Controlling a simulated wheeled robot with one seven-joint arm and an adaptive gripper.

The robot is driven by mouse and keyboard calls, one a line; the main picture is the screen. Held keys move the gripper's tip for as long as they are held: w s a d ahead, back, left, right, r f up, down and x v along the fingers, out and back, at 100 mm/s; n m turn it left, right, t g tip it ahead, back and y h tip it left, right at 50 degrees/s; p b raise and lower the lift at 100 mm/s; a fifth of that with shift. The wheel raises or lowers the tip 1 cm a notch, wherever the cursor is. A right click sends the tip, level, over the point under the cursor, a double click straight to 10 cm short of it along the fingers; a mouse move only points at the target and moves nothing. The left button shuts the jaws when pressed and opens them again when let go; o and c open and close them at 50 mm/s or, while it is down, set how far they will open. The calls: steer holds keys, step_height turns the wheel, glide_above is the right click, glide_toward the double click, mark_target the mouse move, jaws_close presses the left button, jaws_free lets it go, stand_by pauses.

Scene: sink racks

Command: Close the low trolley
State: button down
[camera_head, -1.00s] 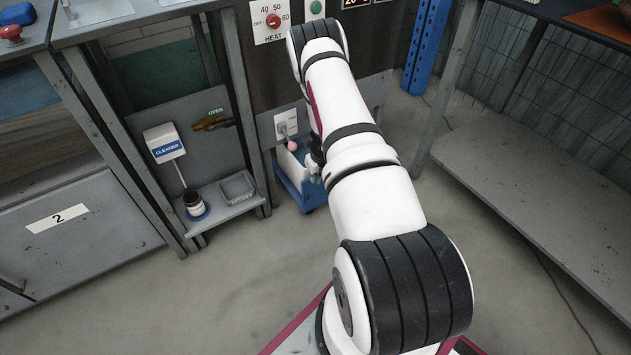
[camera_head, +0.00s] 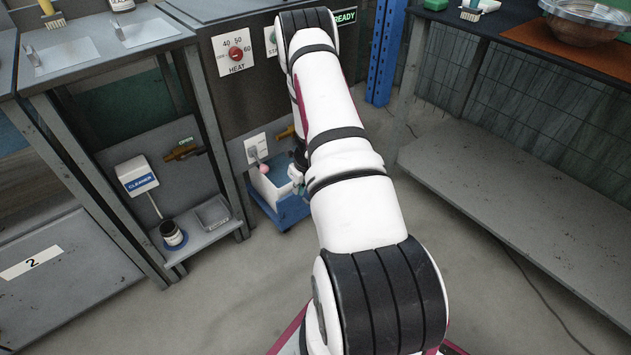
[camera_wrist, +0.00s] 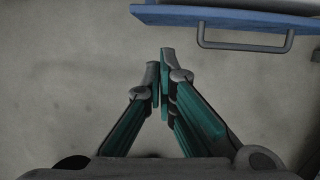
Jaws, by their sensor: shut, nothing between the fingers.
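The low trolley (camera_head: 290,213) is a blue wheeled base holding a pale open bin. It stands on the floor at the foot of the dark machine and sticks out from under it; my arm hides part of its right side. In the wrist view a blue edge of it (camera_wrist: 215,17) crosses the top right, with a grey bar handle (camera_wrist: 245,47) on it. My gripper (camera_wrist: 163,72) has its green-and-grey fingers together, with nothing between them. It is to the left of the handle and below the blue edge in that picture, apart from both.
A grey low shelf (camera_head: 205,238) with a dark jar (camera_head: 172,234) and a small tray stands left of the trolley. A grey bench (camera_head: 520,190) with a lower shelf stands on the right. The floor between is clear, apart from a thin cable at the right.

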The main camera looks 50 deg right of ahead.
steer(key=s+d+f+t+h+p, duration=0.1)
steer(key=s+d+f+t+p, duration=0.15)
steer(key=s+d, duration=0.5)
steer(key=s+d+f+t+h+p, duration=0.15)
steer(key=s+d+t, duration=0.3)
steer(key=d, duration=0.55)
steer(key=shift+g+y, duration=0.25)
steer(key=shift+g, duration=0.05)
steer(key=shift+w+d+r+b+x, duration=0.1)
steer(key=shift+w+r+b+x, duration=0.15)
steer(key=shift+b+x, duration=1.4)
steer(key=shift+w+d+r+b+x, duration=0.2)
steer(key=shift+b+x, duration=0.5)
steer(key=shift+x, duration=1.85)
steer(key=shift+w+a+r+b+x, duration=0.1)
steer(key=shift+w+r+b+x, duration=0.2)
steer(key=shift+b+x, duration=1.4)
steer(key=shift+w+d+f+p, duration=0.1)
steer(key=shift+w+f+p, duration=0.15)
steer(key=shift+p, duration=0.3)
